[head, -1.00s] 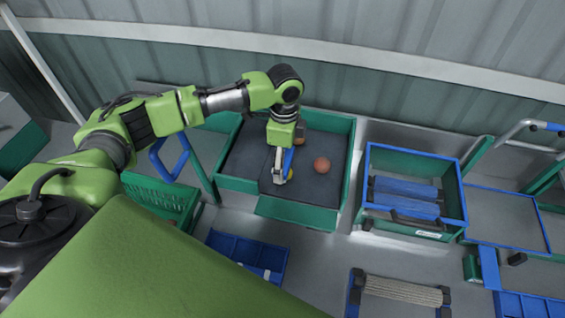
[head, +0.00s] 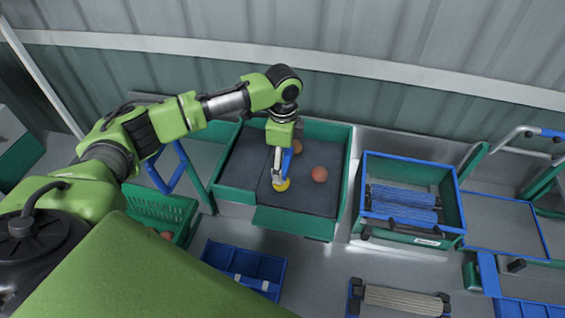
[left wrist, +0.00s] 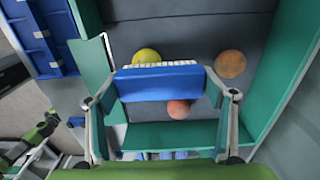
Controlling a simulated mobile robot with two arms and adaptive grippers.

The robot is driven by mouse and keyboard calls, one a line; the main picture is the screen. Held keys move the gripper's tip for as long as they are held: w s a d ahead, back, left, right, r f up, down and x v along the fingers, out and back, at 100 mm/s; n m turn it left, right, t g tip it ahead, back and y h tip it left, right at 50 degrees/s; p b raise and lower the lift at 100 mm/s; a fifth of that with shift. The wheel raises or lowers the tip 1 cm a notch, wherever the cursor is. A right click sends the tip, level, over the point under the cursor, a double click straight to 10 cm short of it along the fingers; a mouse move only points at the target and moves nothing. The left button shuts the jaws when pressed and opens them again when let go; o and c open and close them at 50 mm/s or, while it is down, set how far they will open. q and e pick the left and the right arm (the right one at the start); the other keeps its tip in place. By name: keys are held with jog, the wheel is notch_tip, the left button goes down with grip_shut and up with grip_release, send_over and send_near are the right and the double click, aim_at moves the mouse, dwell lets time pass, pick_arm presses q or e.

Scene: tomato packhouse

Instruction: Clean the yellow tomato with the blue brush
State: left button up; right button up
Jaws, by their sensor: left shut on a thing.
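My left gripper (head: 279,158) reaches down into the green-walled tray and is shut on the blue brush (left wrist: 160,84). In the left wrist view the brush lies crosswise between the fingers, with white bristles along its far edge. The yellow tomato (head: 281,185) is on the dark tray floor, right at the lower end of the gripper. It also shows in the left wrist view (left wrist: 146,55), just past the bristles and partly hidden by them. I cannot tell whether bristles and tomato touch. My right gripper is not in view.
Two orange-red tomatoes (head: 319,174) (head: 297,146) lie near the gripper in the green tray (head: 292,222). A green bin with a blue rim (head: 462,195) and blue rollers stands to the right. A green crate (head: 150,203) and a blue compartment tray (head: 214,250) are nearer.

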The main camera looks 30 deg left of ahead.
pick_arm(q)
jog(key=shift+r, duration=2.45)
